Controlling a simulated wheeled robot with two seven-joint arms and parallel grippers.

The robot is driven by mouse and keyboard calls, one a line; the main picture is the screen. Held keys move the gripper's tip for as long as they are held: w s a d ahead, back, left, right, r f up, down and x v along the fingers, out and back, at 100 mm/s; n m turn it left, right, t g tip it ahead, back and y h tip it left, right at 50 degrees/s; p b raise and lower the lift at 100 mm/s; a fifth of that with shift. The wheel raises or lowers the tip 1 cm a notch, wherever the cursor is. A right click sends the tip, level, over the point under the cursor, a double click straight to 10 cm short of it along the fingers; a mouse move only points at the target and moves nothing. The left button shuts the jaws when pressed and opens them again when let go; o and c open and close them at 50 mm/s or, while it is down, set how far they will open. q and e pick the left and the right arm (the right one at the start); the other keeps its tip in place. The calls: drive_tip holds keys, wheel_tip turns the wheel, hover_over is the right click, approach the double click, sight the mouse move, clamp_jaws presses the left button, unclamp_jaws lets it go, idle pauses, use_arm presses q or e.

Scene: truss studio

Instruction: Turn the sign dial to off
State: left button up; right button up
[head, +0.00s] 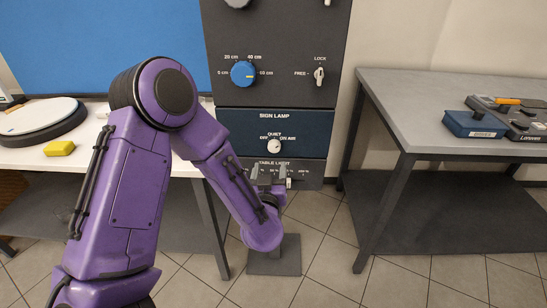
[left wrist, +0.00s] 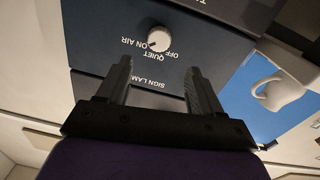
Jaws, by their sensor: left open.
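The sign dial is a round white knob (head: 274,146) on the dark blue SIGN LAMP panel (head: 308,130), with OFF left, QUIET above and ON AIR right. In the left wrist view the panel is upside down, and the knob (left wrist: 159,38) has a dark mark that appears to point toward ON AIR. My left gripper (head: 269,174) is open and empty just below the knob in the head view. In the left wrist view its two fingers (left wrist: 157,78) stand apart, with the knob beyond their tips and not touched. My right gripper is out of view.
Above is a dark panel with a blue dial (head: 243,74) and a lock switch (head: 319,75). A TABLE LIGHT panel (head: 307,172) lies below, partly hidden by my gripper. A grey table (head: 400,105) with a blue box (head: 474,124) stands right. Floor between is clear.

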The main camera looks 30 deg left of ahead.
sight(274, 148)
use_arm(q)
drive_tip(key=x, duration=0.8)
drive_tip(key=shift+w+a+p, duration=0.1)
drive_tip(key=shift+w+p, duration=0.2)
drive_tip(key=shift+w, duration=0.1)
drive_tip(key=c, duration=1.1)
